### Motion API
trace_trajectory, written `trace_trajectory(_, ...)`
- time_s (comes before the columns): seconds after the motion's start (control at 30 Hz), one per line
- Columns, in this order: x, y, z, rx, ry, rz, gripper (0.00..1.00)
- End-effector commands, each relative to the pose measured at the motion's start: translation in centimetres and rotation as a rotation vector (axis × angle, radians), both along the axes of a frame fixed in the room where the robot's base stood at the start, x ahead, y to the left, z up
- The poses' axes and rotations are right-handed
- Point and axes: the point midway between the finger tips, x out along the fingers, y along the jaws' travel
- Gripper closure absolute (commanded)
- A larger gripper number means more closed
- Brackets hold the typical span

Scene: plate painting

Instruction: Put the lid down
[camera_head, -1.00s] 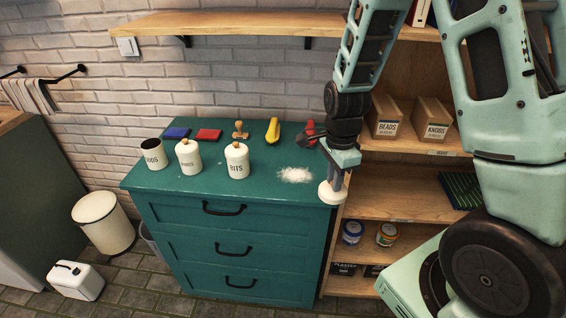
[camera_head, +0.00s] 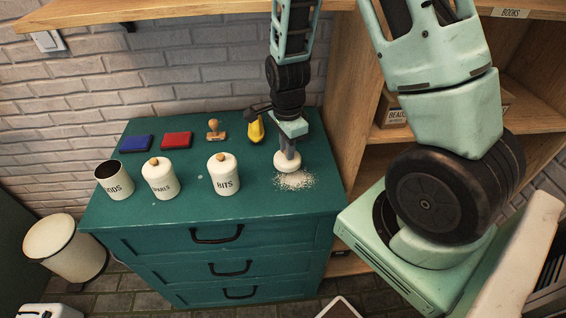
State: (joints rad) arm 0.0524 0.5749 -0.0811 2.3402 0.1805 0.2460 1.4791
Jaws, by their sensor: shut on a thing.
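My gripper (camera_head: 288,148) points down over the right part of the green dresser top (camera_head: 262,200). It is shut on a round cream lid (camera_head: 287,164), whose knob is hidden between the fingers. The lid is at or just above a patch of pale crumbs (camera_head: 296,181); I cannot tell whether it touches the top. An open canister with dark contents (camera_head: 116,184) stands at the left of the dresser.
A blue pad (camera_head: 136,143), a red pad (camera_head: 176,139), a wooden stamp (camera_head: 215,133) and a yellow-handled tool (camera_head: 256,132) lie along the back. A wooden shelf unit (camera_head: 345,120) stands at the right. The front strip of the dresser top is clear.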

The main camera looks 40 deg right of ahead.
Motion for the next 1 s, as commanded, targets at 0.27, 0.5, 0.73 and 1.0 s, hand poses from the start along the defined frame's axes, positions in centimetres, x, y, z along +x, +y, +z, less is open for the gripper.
trace_trajectory(0.27, 0.0, 0.0, -2.7, 0.0, 0.002, 0.001, 1.0)
trace_trajectory(0.5, 0.0, 0.0, -5.7, 0.0, 0.002, 0.0, 1.0)
trace_trajectory(0.73, 0.1, 0.0, -6.3, 0.0, -0.003, 0.002, 1.0)
trace_trajectory(1.0, 0.1, 0.0, -6.6, 0.001, -0.002, 0.0, 0.75)
